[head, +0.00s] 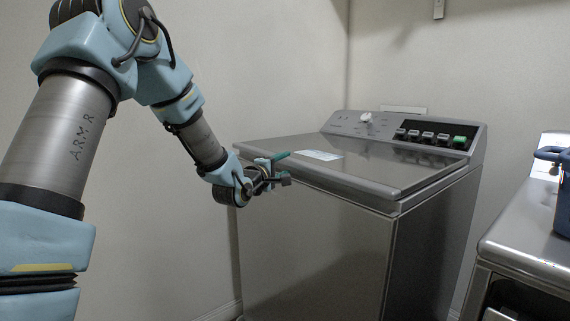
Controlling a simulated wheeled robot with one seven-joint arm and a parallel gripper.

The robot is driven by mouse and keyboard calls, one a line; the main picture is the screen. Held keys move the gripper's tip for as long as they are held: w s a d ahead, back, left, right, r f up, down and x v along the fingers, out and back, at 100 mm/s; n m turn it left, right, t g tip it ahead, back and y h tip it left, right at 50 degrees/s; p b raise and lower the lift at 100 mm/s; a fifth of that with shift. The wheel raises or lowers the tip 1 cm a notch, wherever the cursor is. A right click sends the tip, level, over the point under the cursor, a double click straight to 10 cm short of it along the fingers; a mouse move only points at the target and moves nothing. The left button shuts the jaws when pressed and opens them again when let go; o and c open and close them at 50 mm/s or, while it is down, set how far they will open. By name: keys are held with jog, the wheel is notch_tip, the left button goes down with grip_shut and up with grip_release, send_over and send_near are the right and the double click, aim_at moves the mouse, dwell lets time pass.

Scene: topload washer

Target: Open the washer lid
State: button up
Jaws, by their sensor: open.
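The washer (315,245) is a grey metallic top-loader standing in the middle of the head view. Its lid (385,168) lies flat and closed on top, with a pale label near its left part. My gripper (284,168) is open at the lid's front left edge. One green-tipped finger shows against the top of the lid and a dark part shows just in front of the edge. I cannot tell whether a finger touches the lid. Nothing shows between the fingers.
The washer's control panel (430,134), with a white knob, several dark buttons and a green one, rises behind the lid. At the right stands another grey appliance (535,240) with a blue pot (562,190) on it. Walls close in behind and left.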

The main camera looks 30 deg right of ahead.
jog(key=shift+w+d, duration=0.25)
jog(key=shift+d, duration=0.15)
grip_shut()
dwell(1.3)
